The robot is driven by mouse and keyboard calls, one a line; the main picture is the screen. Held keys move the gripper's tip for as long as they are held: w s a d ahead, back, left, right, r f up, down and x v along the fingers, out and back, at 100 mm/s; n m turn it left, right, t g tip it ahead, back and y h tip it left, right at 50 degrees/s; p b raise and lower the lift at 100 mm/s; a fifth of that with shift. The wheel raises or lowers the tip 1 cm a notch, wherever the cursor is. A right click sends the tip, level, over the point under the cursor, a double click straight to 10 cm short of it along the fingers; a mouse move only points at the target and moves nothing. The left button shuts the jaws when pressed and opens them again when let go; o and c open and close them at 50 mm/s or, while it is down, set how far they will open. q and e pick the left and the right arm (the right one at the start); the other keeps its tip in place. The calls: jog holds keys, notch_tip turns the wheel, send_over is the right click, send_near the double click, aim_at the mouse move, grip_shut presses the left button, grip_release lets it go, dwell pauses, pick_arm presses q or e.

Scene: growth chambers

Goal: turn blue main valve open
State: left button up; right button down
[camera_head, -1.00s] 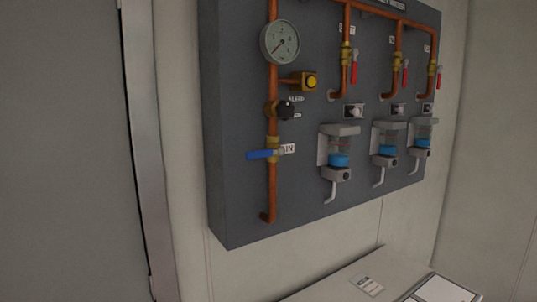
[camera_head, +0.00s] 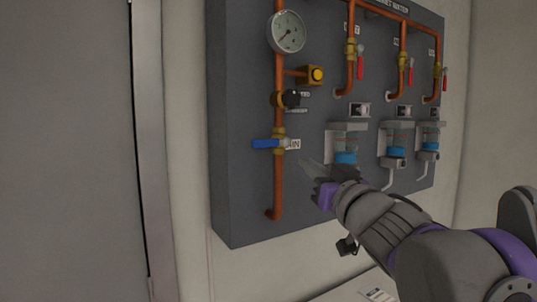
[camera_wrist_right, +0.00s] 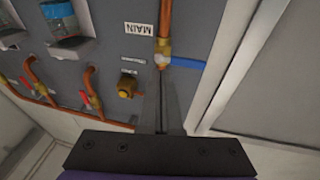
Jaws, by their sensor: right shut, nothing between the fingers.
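The blue main valve handle (camera_head: 265,143) points sideways to the left from the brass valve body on the left vertical copper pipe (camera_head: 278,185), across the pipe. In the upside-down right wrist view the blue handle (camera_wrist_right: 188,63) sticks out to the right, just beyond my fingertips. My right gripper (camera_head: 308,168) is shut and empty, in front of the panel, to the right of and slightly below the valve. In the wrist view its fingers (camera_wrist_right: 163,80) overlap the pipe by the valve; whether they touch it I cannot tell. My left gripper is not in view.
The dark panel (camera_head: 240,200) carries a round gauge (camera_head: 286,32), a yellow-fronted brass fitting (camera_head: 313,75), a black knob (camera_head: 291,99), red-handled valves (camera_head: 361,67) and blue-filled units (camera_head: 346,157). A door frame stands at left. The area left of the handle is free.

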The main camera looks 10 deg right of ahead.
jog(key=s+a+r+n+y, duration=0.2)
jog(key=a+r+y, duration=0.1)
jog(key=r+y, duration=0.1)
jog(key=shift+a+r+n+y+b, duration=0.3)
jog(key=shift+r+n+b, duration=0.1)
jog(key=shift+r, duration=0.5)
notch_tip(320, 180, up, 4)
jog(key=p, duration=0.3)
send_over(272, 143)
jog(key=s+a, duration=0.2)
jog(key=f, duration=0.1)
jog(key=f+b, duration=0.1)
jog(key=f, duration=0.1)
jog(key=f+b, duration=0.1)
jog(key=shift+s+d+f, duration=0.15)
jog(key=shift+d+f, duration=0.2)
jog(key=shift+f, duration=0.05)
jog(key=shift+s, duration=0.15)
jog(key=shift+f+n, duration=0.15)
jog(key=shift+n, duration=0.35)
